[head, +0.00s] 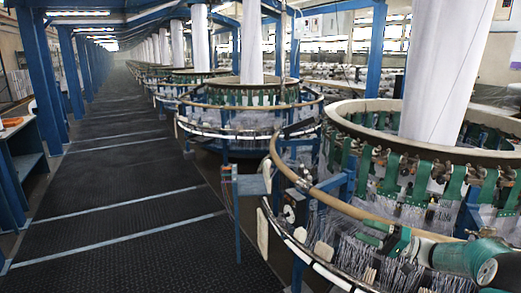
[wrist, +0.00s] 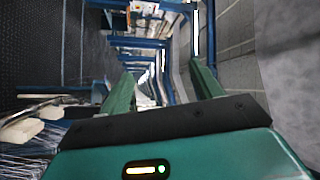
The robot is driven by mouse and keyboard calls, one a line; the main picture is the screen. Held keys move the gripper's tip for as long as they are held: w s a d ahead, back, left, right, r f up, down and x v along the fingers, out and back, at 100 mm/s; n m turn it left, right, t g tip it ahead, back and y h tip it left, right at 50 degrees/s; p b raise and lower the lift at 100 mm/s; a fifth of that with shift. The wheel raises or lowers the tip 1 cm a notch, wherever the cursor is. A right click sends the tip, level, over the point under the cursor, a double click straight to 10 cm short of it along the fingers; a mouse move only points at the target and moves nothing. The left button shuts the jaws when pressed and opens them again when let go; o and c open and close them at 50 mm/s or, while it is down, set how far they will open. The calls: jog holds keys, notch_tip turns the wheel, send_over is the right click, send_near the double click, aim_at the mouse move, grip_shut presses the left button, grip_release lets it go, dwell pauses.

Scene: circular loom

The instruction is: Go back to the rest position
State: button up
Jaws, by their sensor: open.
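My gripper (wrist: 161,78) shows in the wrist view with its two green fingers spread apart and nothing between them. In the head view my green arm comes in from the bottom right, and the gripper (head: 373,233) points left over the near circular loom (head: 296,178). The gripper is in front of the loom's lower ring and white threads in the picture. I cannot tell whether it touches them.
More circular looms (head: 250,104) with tall white fabric tubes run back in a row. A dark ribbed walkway (head: 135,190) lies clear to the left. Blue posts (head: 48,75) and a shelf (head: 22,165) line its left side. A small box on a blue post (head: 250,186) stands beside the near loom.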

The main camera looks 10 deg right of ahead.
jog(key=s+a+r+n+g+h, duration=0.15)
jog(key=s+a+g+h, duration=0.3)
jog(key=a, duration=0.75)
jog(key=s+a+r+g+h, duration=0.25)
jog(key=s+a+g, duration=0.2)
jog(key=a, duration=0.65)
jog(key=s+a+t+h, duration=0.1)
jog(key=s+h, duration=0.4)
jog(key=s, duration=0.5)
jog(key=s+a+r+t+h, duration=0.1)
jog(key=s+h, duration=0.3)
jog(key=s, duration=0.6)
jog(key=shift+a+r+n+t+h, duration=0.25)
jog(key=shift+a+n+t+h, duration=0.2)
jog(key=shift+a+t, duration=0.35)
jog(key=shift+s+d, duration=0.1)
